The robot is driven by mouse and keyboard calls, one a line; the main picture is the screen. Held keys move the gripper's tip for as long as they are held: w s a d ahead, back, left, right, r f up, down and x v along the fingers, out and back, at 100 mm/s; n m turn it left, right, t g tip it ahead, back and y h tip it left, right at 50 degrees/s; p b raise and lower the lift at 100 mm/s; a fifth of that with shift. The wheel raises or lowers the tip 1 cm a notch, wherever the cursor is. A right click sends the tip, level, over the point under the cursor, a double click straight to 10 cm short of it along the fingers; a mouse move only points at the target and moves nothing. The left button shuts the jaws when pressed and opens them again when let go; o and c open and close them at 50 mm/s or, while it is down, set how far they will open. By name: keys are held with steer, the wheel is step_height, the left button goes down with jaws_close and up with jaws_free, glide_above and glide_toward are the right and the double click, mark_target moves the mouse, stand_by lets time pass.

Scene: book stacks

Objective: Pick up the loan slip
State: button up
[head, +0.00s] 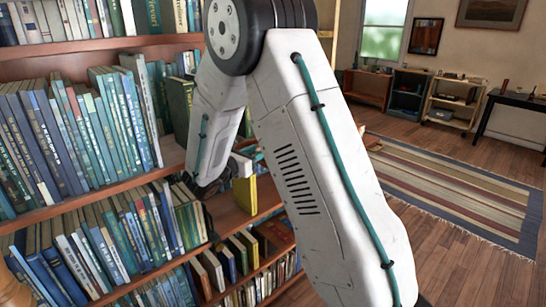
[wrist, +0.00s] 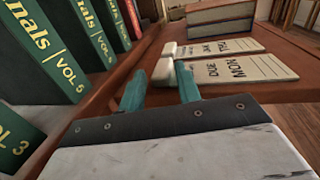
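Two pale paper slips lie flat on the brown shelf board in the wrist view. The nearer slip (wrist: 240,70) reads "DUE MON"; the farther slip (wrist: 221,47) lies just behind it. I cannot tell which is the loan slip. My gripper (wrist: 162,78) has its two teal fingers apart, at the left ends of the slips. A small white piece shows between and beyond the fingertips; whether it belongs to a slip is unclear. In the head view my gripper (head: 250,157) is mostly hidden behind my arm, by the shelf, and the slips cannot be made out.
Green volumes (wrist: 60,45) stand close on the left in the wrist view. Stacked books (wrist: 220,18) lie behind the slips. In the head view a yellow book (head: 245,193) stands below the gripper, beside full bookshelves (head: 90,190). A striped rug (head: 450,190) lies on open floor.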

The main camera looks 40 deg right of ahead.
steer(key=shift+d, duration=0.15)
jaws_close()
steer(key=shift+r, duration=0.15)
steer(key=shift+r, duration=0.2)
step_height(320, 180, up, 3)
steer(key=shift+r, duration=0.1)
steer(key=s+a+r, duration=0.1)
steer(key=s+a, duration=0.3)
steer(key=s, duration=1.1)
steer(key=shift+s, duration=0.3)
